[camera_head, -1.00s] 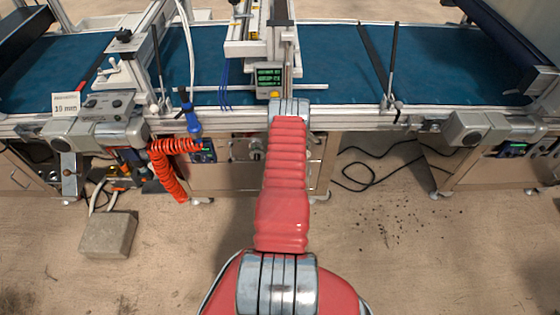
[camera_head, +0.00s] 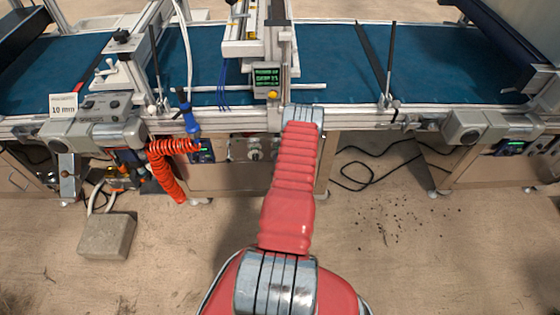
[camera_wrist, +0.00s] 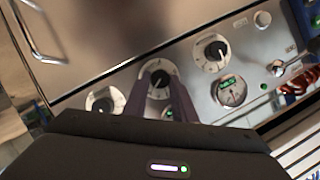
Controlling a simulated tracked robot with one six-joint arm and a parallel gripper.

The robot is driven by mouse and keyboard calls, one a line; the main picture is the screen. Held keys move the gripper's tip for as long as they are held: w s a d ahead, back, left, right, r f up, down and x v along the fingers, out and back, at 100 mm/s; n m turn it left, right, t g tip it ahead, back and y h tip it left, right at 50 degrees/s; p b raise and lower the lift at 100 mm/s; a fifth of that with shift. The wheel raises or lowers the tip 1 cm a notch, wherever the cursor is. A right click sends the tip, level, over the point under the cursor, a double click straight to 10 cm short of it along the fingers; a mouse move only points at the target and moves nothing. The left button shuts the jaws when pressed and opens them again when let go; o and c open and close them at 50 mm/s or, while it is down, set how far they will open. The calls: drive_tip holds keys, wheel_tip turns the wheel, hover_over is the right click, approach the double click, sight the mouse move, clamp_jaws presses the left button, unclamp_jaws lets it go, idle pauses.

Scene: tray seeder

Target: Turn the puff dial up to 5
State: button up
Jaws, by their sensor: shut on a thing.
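In the wrist view a grey control panel (camera_wrist: 195,85) carries three round dials with black knobs and pale scales. My gripper's (camera_wrist: 158,88) two dark fingers are shut on the middle dial (camera_wrist: 156,72), one finger on each side of its knob. The other dials are the left dial (camera_wrist: 100,102) and the right dial (camera_wrist: 212,52). The labels and scale numbers are too small to read, so I cannot tell which one is the puff dial. In the head view the panel (camera_head: 240,148) shows below the conveyor's edge. My gripper is hidden there.
A small green-text screen (camera_head: 267,77) with a yellow button stands above the conveyor (camera_head: 330,65). A coiled orange hose (camera_head: 165,165) hangs left of the panel. A concrete block (camera_head: 107,236) and black cables lie on the floor.

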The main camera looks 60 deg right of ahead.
drive_tip(key=shift+a+f, duration=0.2)
drive_tip(key=shift+a, duration=0.05)
drive_tip(key=o, duration=1)
drive_tip(key=shift+d+r, duration=0.1)
drive_tip(key=shift+d, duration=0.05)
drive_tip(key=shift+o, duration=0.2)
drive_tip(key=v, duration=1.3)
drive_tip(key=shift+s+a+r, duration=0.15)
drive_tip(key=shift+s+a, duration=0.1)
